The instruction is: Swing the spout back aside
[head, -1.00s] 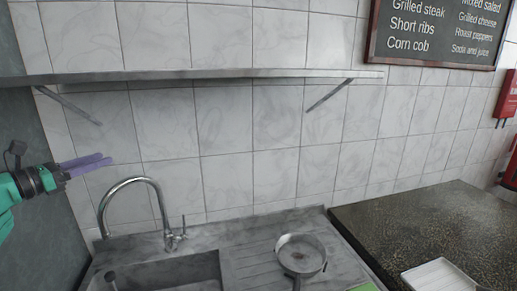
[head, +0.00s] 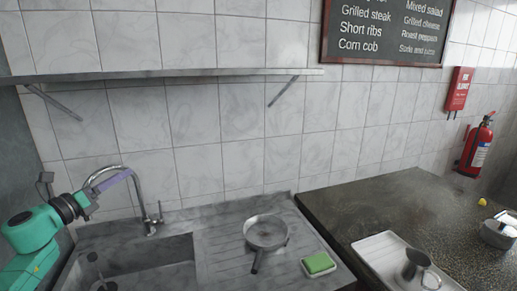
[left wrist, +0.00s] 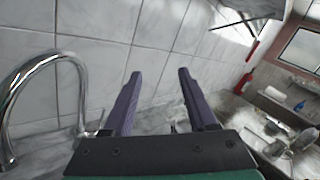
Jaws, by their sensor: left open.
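The chrome gooseneck spout (head: 138,187) rises from the back of the sink and arches toward the left over the basin. In the left wrist view the spout (left wrist: 45,62) curves along the left side, outside my left gripper's fingers. My left gripper (head: 125,180) has purple fingers and overlaps the spout's arch in the head view; whether it touches is unclear. In the left wrist view the left gripper (left wrist: 158,74) is open, with only wall and counter seen between its fingers. My right gripper is out of view.
The sink (head: 165,276) lies below the spout. A pan (head: 266,232) and a green sponge on a dish (head: 319,263) sit on the drainboard to its right. A shelf (head: 170,74) runs along the tiled wall above. A white tray (head: 375,251) lies on the dark counter.

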